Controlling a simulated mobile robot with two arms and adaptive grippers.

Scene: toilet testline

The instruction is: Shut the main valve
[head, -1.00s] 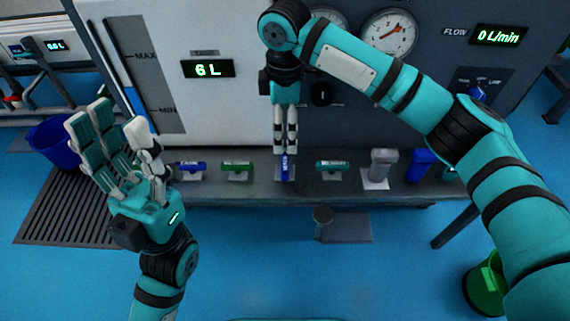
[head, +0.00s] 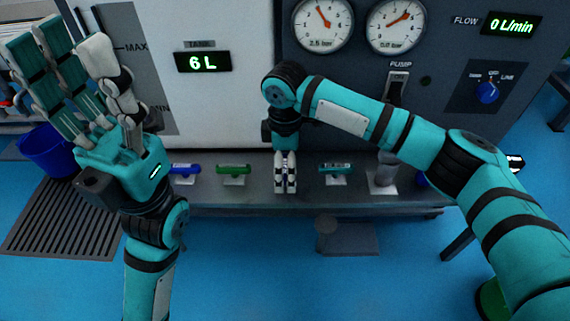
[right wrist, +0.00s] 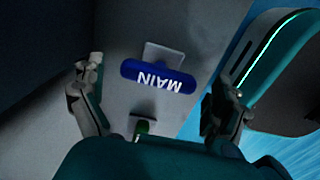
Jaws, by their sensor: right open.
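The main valve has a blue bar handle marked MAIN, seen in the right wrist view (right wrist: 158,79) on a pale plate. It runs left to right there, between the two spread fingers of my right gripper (right wrist: 158,100), with a gap at each end. In the head view my right gripper (head: 285,178) points down over this valve at the bench's middle and hides most of the handle. The right gripper is open and holds nothing. My left gripper (head: 75,75) is open and empty, raised at the left, away from the valve.
A blue handle (head: 185,169) and a green handle (head: 233,170) lie left of my right gripper on the bench. A teal handle (head: 335,169) and a grey fitting (head: 386,172) lie right. The cabinet's tank display (head: 203,62) reads 6 L; the flow display (head: 512,25) reads 0 L/min.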

